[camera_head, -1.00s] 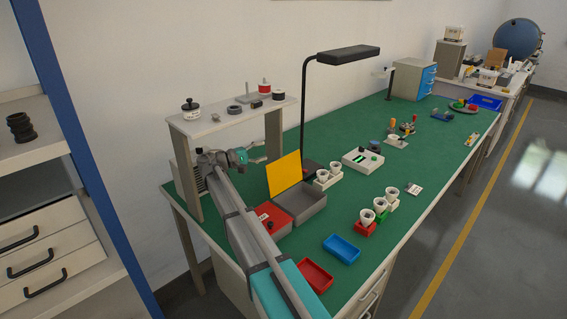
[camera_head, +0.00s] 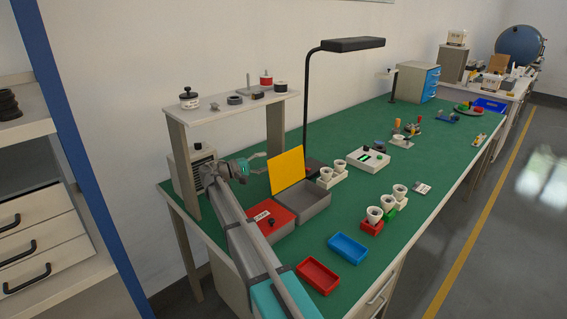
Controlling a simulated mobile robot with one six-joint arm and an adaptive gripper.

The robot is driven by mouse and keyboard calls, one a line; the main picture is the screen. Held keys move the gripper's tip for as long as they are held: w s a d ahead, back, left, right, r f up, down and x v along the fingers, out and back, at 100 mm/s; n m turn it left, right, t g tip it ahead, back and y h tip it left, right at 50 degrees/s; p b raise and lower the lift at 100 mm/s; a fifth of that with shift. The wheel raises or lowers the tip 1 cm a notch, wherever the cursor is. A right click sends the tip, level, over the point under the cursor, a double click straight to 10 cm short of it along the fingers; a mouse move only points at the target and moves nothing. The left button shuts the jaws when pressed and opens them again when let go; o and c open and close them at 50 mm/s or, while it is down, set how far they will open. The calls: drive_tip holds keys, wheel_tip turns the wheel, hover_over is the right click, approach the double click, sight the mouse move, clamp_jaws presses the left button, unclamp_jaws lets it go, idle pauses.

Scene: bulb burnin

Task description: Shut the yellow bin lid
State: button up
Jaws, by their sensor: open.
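The yellow lid (camera_head: 287,170) stands raised and nearly upright at the back edge of a grey bin (camera_head: 309,203) on the green bench. The bin is open at the top, and its inside looks empty from here. My gripper (camera_head: 258,162) is open and empty, to the left of the lid and behind it, under the raised shelf. Its fingers point toward the lid's upper left edge. A small gap seems to lie between them, but I cannot tell the depth.
A red box (camera_head: 270,218) with a black knob sits just left of the bin. A black lamp (camera_head: 306,110) stands behind the bin. The shelf (camera_head: 232,107) is above my gripper. Blue (camera_head: 347,248) and red (camera_head: 318,274) trays lie in front. White cups stand to the right.

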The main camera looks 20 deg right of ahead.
sight(282, 157)
drive_tip(key=shift+d, duration=0.1)
idle(0.3)
drive_tip(key=shift+d+r+p, duration=0.15)
drive_tip(key=shift+d, duration=1.7)
drive_tip(key=shift+d+r+p, duration=0.1)
drive_tip(key=shift+d+p, duration=0.05)
drive_tip(key=shift+d, duration=1.65)
clamp_jaws()
